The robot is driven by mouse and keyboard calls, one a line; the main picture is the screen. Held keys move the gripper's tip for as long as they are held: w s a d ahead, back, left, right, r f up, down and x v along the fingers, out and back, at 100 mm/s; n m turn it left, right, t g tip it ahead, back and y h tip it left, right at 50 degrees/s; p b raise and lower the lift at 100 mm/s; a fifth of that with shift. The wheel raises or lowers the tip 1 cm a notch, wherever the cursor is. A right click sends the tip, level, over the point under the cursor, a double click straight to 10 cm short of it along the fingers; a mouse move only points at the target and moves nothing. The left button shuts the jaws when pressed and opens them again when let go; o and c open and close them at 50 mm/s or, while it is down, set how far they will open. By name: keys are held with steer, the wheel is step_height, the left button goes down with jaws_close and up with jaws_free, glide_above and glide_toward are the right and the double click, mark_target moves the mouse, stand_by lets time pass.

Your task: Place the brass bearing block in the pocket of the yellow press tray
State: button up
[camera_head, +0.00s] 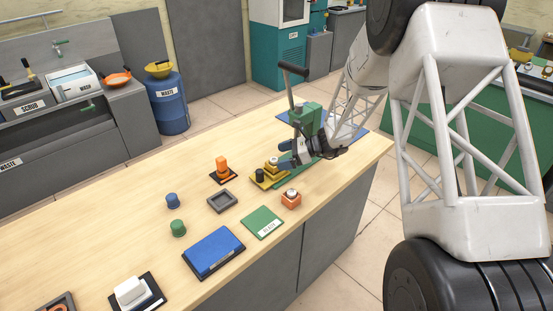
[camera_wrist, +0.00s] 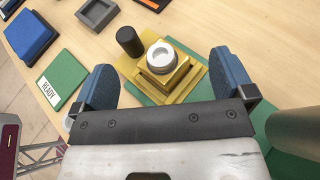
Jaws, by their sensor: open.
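The brass bearing block (camera_wrist: 182,67) carries a pale ring on top. It sits on the yellow press tray (camera_wrist: 126,66), inside its outline; I cannot tell whether it is fully down in the pocket. In the head view the block (camera_head: 272,164) and tray (camera_head: 261,182) lie just left of my gripper (camera_head: 284,154). A black post stands at one corner of the tray (camera_wrist: 130,42). In the wrist view my gripper (camera_wrist: 165,84) is open, its blue fingers apart on either side of the tray, with nothing between the tips; the block is just beyond them.
The green press (camera_head: 307,118) with its lever stands close behind the tray. An orange block with a pale ring (camera_head: 291,200) and a green READY mat (camera_head: 262,222) lie in front. A grey square tray (camera_head: 222,201) and an orange piece on a dark base (camera_head: 222,169) are to the left.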

steer(key=v, duration=0.8)
stand_by(0.7)
steer(key=s+d+r+n+g+h, duration=0.1)
steer(key=s+r+n+h, duration=0.25)
steer(key=s+r, duration=0.6)
steer(key=s+d+r+n+h, duration=0.25)
steer(key=s+r+n, duration=0.3)
steer(key=s, duration=0.65)
steer(key=s+d+r+n+t+h, duration=0.1)
steer(key=s+d+r+n+h, duration=0.1)
steer(key=s, duration=0.6)
steer(key=s+d+r+n+t+h, duration=0.1)
steer(key=s+d+r+n+h, duration=0.1)
steer(key=s, duration=0.7)
steer(key=s+d+r+n+t+h, duration=0.1)
steer(key=s+d+r+n+h, duration=0.1)
steer(key=s, duration=0.6)
steer(key=d+n+h, duration=0.1)
steer(key=n, duration=0.1)
steer(key=shift+s+d+n+t+h, duration=0.25)
steer(key=shift+d+n+t+h, duration=0.05)
steer(key=shift+d+n, duration=0.1)
